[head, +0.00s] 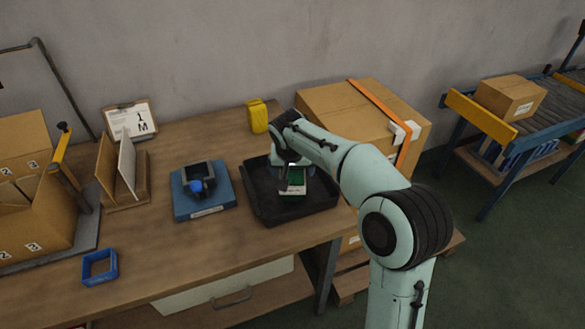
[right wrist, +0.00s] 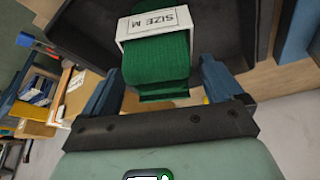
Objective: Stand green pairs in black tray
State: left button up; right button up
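A green sock pair (head: 292,184) with a white band is at the black tray (head: 262,206), under my right gripper (head: 289,176). In the right wrist view the green pair (right wrist: 157,62) sits between the two fingers of my right gripper (right wrist: 162,68), its band reading SIZE M. The left finger meets the pair's edge in the picture; a narrow gap seems to show by the right finger. I cannot tell whether the fingers press on the pair or whether it rests on the tray floor. My left gripper is not in view.
A blue stand (head: 204,199) with a dark block is left of the tray. A yellow item (head: 257,116) stands behind. A large carton (head: 350,105) is beyond the tray.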

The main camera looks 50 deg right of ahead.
jog(key=shift+r, duration=0.1)
jog(key=shift+r, duration=0.35)
jog(key=p+v, duration=0.2)
jog(key=v, duration=0.9)
jog(key=shift+r, duration=0.25)
jog(key=shift+s+a, duration=0.1)
jog(key=shift+a, duration=0.05)
